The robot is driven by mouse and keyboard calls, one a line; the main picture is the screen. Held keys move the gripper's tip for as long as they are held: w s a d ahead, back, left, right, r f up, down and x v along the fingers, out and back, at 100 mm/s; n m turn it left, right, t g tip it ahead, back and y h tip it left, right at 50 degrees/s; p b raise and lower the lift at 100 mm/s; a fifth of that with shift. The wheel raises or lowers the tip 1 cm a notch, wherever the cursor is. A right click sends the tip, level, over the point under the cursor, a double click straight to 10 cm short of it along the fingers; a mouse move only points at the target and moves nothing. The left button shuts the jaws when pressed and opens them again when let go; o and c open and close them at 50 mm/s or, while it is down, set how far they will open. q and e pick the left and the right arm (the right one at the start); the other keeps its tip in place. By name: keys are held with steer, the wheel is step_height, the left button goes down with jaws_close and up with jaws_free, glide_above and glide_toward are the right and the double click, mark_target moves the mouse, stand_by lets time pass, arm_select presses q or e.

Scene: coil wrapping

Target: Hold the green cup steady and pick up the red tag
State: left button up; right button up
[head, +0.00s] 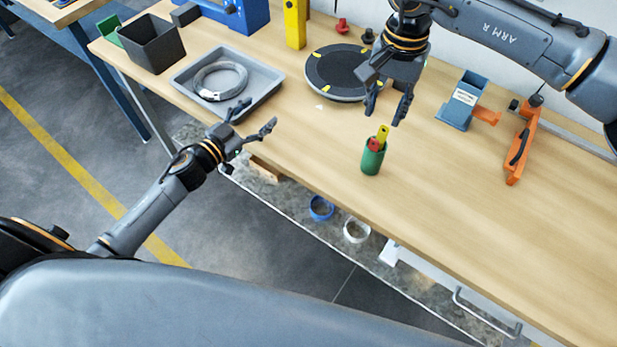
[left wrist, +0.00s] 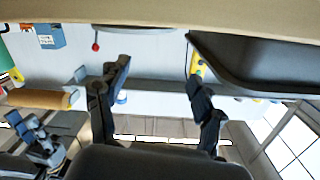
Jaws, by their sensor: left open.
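The green cup (head: 371,161) stands upright on the wooden workbench near its front edge. A red tag (head: 375,144) and a yellow tag (head: 383,133) stick up out of it; their lower parts are hidden inside the cup. My right gripper (head: 387,112) is open and empty, pointing down just above the cup and tags, apart from them. My left gripper (head: 256,116) is open and empty, left of the cup and near the grey tray. Its two fingers also show apart in the left wrist view (left wrist: 158,85), with nothing between them.
The grey tray (head: 183,82) holds a wire coil (head: 219,81). A black turntable (head: 338,72) lies behind the cup. A blue holder (head: 462,100) and an orange tool (head: 522,145) stand to the right. The bench between tray and cup is clear.

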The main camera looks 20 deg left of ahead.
mark_target(364, 160)
arm_select(q)
steer(key=s+d+m+g+h, duration=0.1)
steer(key=s+d+h, duration=0.1)
steer(key=s+d, duration=0.2)
steer(key=s+d+f+m+g+h, duration=0.1)
steer(key=s+d+g+h, duration=0.1)
steer(key=d, duration=0.5)
steer(key=s+d+m+g+h, duration=0.1)
steer(key=s+d+h, duration=0.2)
steer(key=s+d, duration=0.3)
steer(key=shift+s+d+f+h, duration=0.2)
steer(key=shift+s+h, duration=0.2)
steer(key=x, duration=1.3)
steer(key=shift+w+d+f, duration=0.15)
steer(key=shift+d+f, duration=0.05)
steer(key=shift+d, duration=0.1)
steer(key=shift+c, duration=0.2)
